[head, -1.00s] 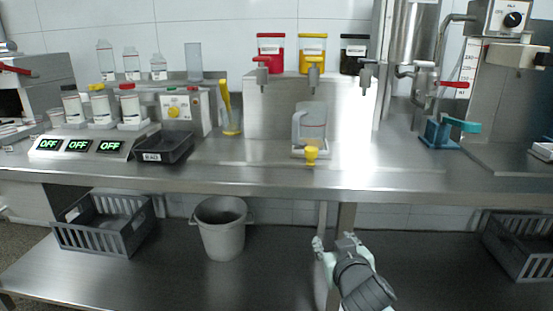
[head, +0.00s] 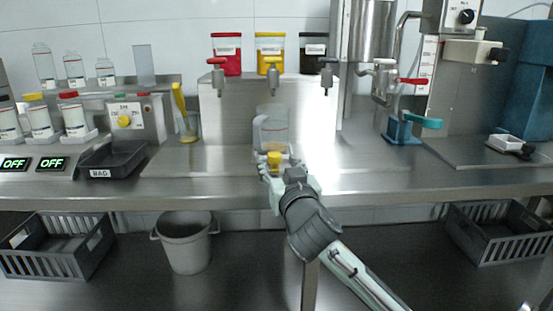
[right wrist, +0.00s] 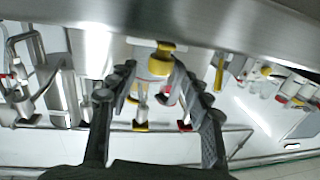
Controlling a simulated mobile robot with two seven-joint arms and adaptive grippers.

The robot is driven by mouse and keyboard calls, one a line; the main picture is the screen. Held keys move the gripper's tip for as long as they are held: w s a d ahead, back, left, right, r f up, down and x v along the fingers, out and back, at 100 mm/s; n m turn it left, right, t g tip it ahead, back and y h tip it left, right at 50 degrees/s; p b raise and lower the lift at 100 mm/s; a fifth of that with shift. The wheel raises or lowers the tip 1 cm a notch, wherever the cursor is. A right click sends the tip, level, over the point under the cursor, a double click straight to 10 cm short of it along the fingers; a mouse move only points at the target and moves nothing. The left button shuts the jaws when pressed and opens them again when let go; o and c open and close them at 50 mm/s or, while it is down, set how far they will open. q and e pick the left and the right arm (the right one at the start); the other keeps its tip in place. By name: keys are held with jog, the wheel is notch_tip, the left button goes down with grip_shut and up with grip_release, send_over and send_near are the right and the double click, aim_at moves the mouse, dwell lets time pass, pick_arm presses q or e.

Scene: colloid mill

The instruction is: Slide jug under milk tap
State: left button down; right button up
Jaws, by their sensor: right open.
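The clear jug (head: 273,128) stands on the steel bench in the head view, below the yellow container's tap. A yellow knob (head: 274,158) is at its front base. My right gripper (head: 279,172) is just in front of the knob at the bench's front edge. In the right wrist view its fingers (right wrist: 155,85) are spread, with the yellow knob (right wrist: 161,61) between or just beyond their tips; contact cannot be told. Three taps show under the red container (head: 227,55), yellow container (head: 270,55) and black container (head: 313,55). Which one is milk cannot be read. My left gripper is out of view.
A black tray (head: 112,160) and a yellow-handled tool (head: 183,115) are left of the jug. A steel machine with a red lever (head: 412,81) and a teal handle (head: 422,121) stands right. The bench beside the jug is clear. A grey bin (head: 185,245) is below.

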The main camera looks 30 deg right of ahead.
jog(key=shift+x, duration=1.1)
grip_shut()
